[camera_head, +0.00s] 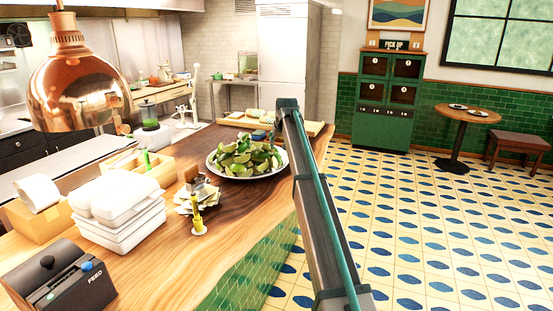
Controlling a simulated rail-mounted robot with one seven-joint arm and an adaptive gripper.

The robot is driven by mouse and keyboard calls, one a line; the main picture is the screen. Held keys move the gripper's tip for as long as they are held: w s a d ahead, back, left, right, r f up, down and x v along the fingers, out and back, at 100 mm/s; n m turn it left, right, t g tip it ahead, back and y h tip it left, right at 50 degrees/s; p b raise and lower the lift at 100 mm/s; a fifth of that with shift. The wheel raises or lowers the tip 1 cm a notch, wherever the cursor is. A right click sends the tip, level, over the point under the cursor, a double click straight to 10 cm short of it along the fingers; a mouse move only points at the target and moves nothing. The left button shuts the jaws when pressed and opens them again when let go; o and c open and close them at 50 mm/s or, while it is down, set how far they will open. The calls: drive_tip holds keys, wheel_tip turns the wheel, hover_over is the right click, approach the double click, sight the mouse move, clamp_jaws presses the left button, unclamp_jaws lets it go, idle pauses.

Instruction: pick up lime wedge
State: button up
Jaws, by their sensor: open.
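A white plate (213,168) on the wooden counter carries a heap of green and pale yellow-green pieces (245,155). Some of them look like lime wedges, but they overlap and are small, so I cannot single out one wedge. A long dark part of my own body with a teal stripe rises from the bottom edge to just right of the plate. My gripper is not in view.
A board (312,130) lies behind the plate. A copper lamp (78,90) hangs at left. Open tiled floor lies right.

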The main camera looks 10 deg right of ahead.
sight(277, 155)
drive_tip(key=p+x, duration=0.2)
drive_tip(key=x, duration=0.6)
drive_tip(key=shift+w+f+p, duration=0.15)
drive_tip(key=shift+p, duration=0.15)
drive_tip(key=c, duration=0.7)
